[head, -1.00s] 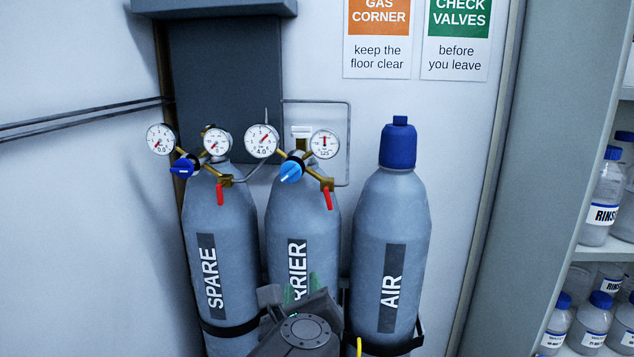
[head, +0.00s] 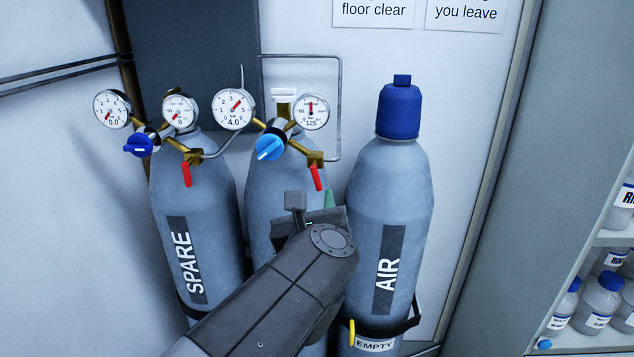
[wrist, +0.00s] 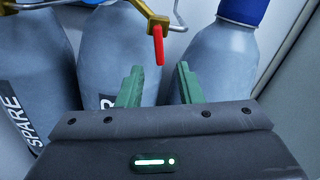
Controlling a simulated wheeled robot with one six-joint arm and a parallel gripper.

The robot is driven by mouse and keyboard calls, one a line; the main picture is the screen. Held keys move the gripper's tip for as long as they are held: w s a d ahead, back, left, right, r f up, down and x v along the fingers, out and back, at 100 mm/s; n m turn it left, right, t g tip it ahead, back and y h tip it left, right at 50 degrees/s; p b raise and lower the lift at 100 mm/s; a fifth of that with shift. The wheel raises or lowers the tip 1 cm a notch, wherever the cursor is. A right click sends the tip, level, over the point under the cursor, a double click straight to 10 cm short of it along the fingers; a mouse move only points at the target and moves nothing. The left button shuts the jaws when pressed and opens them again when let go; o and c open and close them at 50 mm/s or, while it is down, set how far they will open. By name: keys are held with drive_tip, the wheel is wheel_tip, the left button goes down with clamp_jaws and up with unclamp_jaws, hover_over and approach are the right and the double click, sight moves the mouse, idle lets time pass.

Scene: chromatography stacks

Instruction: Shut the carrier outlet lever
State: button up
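The carrier outlet lever (head: 317,178) is a small red handle hanging down from the brass outlet valve (head: 314,158) on the middle cylinder's regulator. It also shows in the wrist view (wrist: 158,46), hanging nearly straight down. My gripper (wrist: 158,78) is open, with its green fingers apart. The lever's tip lies between and just beyond the fingertips in that view; I see no contact. In the head view my gripper (head: 330,205) is mostly hidden behind my own wrist, a little below the lever. The carrier cylinder (head: 270,190) is partly covered by my arm.
The SPARE cylinder (head: 190,215) stands left with its own red lever (head: 187,175). The AIR cylinder (head: 390,200) stands close on the right, capped blue. A light-blue knob (head: 269,147) and the pressure gauges sit above the carrier lever. A bottle shelf (head: 560,342) is far right.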

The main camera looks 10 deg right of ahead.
sight(318, 184)
drive_tip(key=b+x, duration=0.1)
drive_tip(key=x, duration=0.8)
drive_tip(key=shift+w+f+b, duration=0.1)
drive_tip(key=shift+b, duration=0.3)
clamp_jaws()
